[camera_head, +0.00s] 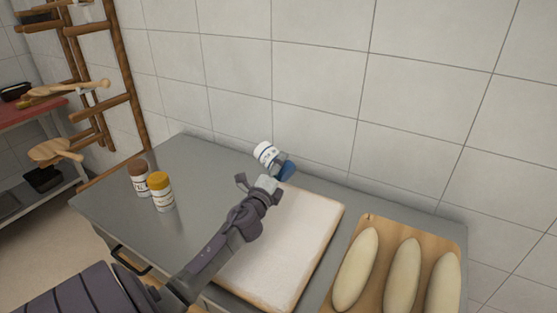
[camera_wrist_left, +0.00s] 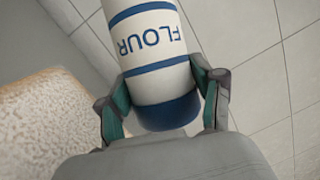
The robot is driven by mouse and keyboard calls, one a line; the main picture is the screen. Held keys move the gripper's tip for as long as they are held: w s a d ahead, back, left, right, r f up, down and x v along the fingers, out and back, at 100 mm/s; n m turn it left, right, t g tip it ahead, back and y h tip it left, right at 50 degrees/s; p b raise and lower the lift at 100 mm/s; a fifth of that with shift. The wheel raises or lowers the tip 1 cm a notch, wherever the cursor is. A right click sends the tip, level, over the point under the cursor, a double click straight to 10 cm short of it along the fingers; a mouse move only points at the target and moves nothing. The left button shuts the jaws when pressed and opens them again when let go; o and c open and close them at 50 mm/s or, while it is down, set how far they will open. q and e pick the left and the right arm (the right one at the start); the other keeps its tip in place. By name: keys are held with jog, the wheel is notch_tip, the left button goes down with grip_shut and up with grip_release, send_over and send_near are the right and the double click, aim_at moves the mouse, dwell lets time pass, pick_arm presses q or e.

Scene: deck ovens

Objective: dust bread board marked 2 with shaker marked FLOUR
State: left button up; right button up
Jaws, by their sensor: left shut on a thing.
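The FLOUR shaker (camera_head: 266,154) is white with blue bands and a blue end. In the left wrist view, the shaker (camera_wrist_left: 153,50) shows its FLOUR lettering. My left gripper (camera_head: 274,177) is shut around it near the blue end. The shaker is tilted, with its white end up and left and its blue end lower right, by the far edge of a pale, white-topped board (camera_head: 292,232). This board also shows in the left wrist view (camera_wrist_left: 45,125). I see no number on either board. My right gripper is not in view.
A wooden board (camera_head: 380,222) with 3 pale loaves lies to the right. Two shakers, brown-capped (camera_head: 138,178) and yellow-capped (camera_head: 160,192), stand on the grey counter (camera_head: 205,170) at left. The tiled wall (camera_head: 420,110) is close behind. A wooden rack (camera_head: 118,60) stands at the far left.

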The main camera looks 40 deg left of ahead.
pick_arm(q)
jog(key=shift+d+r+n+g+h+p, duration=0.1)
jog(key=shift+r+n+g+h+p, duration=0.5)
jog(key=shift+n+p, duration=1.9)
jog(key=shift+d+r+n+g+h+p, duration=0.1)
jog(key=shift+r+n+g+h+p, duration=0.45)
jog(key=shift+p, duration=3.65)
jog(key=shift+d+r+n+g+h+p, duration=0.2)
jog(key=shift+r+n+g+p, duration=0.65)
jog(key=shift+n+p, duration=1.8)
jog(key=shift+r+m+p, duration=0.25)
jog(key=shift+m+p, duration=0.05)
jog(key=shift+p, duration=0.25)
jog(key=shift+d+r+n+h, duration=0.4)
jog(key=shift+r+n+h, duration=0.2)
jog(key=shift+n+h, duration=0.4)
jog(key=r+n+h, duration=0.1)
jog(key=n, duration=0.1)
jog(key=d+r+n+h, duration=0.1)
jog(key=shift+d+r+n, duration=0.1)
jog(key=shift+d+n, duration=0.2)
jog(key=shift+n, duration=0.1)
